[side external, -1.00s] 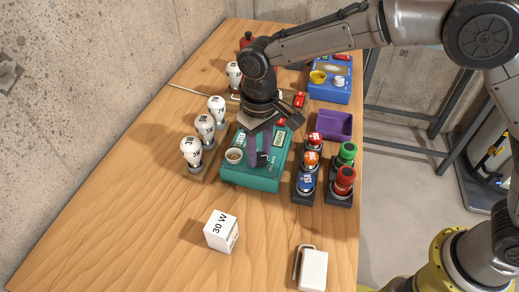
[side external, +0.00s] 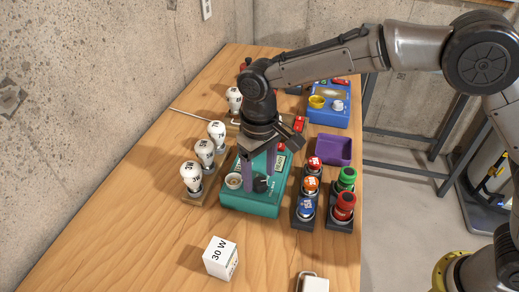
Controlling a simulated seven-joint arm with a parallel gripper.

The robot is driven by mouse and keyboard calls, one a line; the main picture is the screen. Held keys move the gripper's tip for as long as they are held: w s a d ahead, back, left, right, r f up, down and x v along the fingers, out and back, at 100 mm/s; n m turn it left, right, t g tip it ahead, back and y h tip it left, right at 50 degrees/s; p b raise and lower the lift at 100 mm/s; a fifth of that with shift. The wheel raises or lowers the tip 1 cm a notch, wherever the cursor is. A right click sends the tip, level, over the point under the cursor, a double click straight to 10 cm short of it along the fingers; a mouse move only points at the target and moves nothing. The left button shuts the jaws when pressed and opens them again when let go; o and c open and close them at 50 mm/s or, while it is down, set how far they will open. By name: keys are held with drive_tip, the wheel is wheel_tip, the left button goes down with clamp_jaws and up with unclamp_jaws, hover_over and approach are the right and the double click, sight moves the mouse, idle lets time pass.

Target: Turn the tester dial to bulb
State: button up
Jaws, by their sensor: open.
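My gripper (side external: 260,181) points down over the box, open, with one purple finger on either side of the dial. Whether the fingers touch the dial cannot be told. The dial's pointer direction is hidden or too small to see.
Bulbs (side external: 204,152) stand in a wooden holder at left. Black racks (side external: 304,216) with coloured canisters stand close at right. A purple tray (side external: 333,150) and a blue box (side external: 328,117) with a knob lie behind. A 30 W carton (side external: 220,258) is in front.

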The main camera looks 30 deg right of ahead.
sight(259, 181)
wheel_tip(259, 181, up, 13)
idle(0.3)
idle(0.4)
